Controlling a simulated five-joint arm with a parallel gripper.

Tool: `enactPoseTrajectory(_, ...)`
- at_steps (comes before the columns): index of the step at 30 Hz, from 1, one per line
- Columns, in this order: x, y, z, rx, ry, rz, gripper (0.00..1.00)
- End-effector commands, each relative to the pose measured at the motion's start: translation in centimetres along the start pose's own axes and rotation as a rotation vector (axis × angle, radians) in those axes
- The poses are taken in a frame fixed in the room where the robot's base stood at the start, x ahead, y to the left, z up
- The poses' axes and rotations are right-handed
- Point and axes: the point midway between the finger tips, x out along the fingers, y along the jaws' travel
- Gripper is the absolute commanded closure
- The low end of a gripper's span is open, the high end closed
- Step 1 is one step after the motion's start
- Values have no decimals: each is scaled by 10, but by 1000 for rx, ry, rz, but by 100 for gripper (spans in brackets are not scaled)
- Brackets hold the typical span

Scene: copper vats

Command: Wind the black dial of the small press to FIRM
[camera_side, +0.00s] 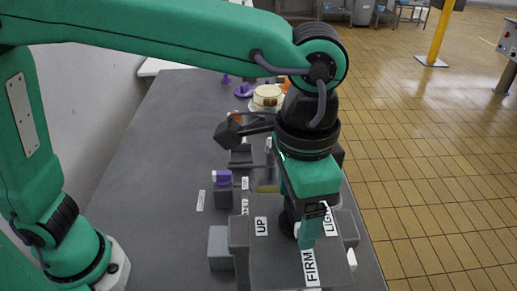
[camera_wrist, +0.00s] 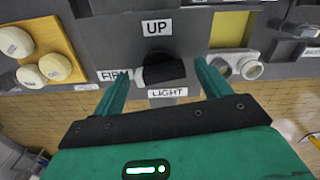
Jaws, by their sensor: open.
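The small press (camera_side: 275,265) is a grey block with labels UP (camera_side: 261,226), LIGHT (camera_side: 328,222) and FIRM (camera_side: 310,267) on top. In the wrist view its black dial (camera_wrist: 166,69) lies between UP (camera_wrist: 157,27) and LIGHT (camera_wrist: 167,92). A pale mark at the dial's left end faces FIRM (camera_wrist: 110,75), which the left finger partly covers. My gripper (camera_wrist: 160,76) is open, with one finger on each side of the dial. I cannot tell whether either finger touches it. In the side view my gripper (camera_side: 306,238) hides most of the dial.
Several white round knobs sit on a yellow plate (camera_wrist: 62,45). Two pale round fittings (camera_wrist: 235,68) are at the right in the wrist view. A purple-topped block (camera_side: 222,180), a cake (camera_side: 267,96) and other fixtures stand farther along the grey bench (camera_side: 150,150), which is clear at left.

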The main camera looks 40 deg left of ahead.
Motion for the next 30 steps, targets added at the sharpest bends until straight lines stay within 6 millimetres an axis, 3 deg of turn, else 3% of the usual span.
enactPoseTrajectory(18, -64, 0, 0, 1, 3, 1, 24)
enactPoseTrajectory(30, -76, 0, 0, 1, 0, 0, 24)
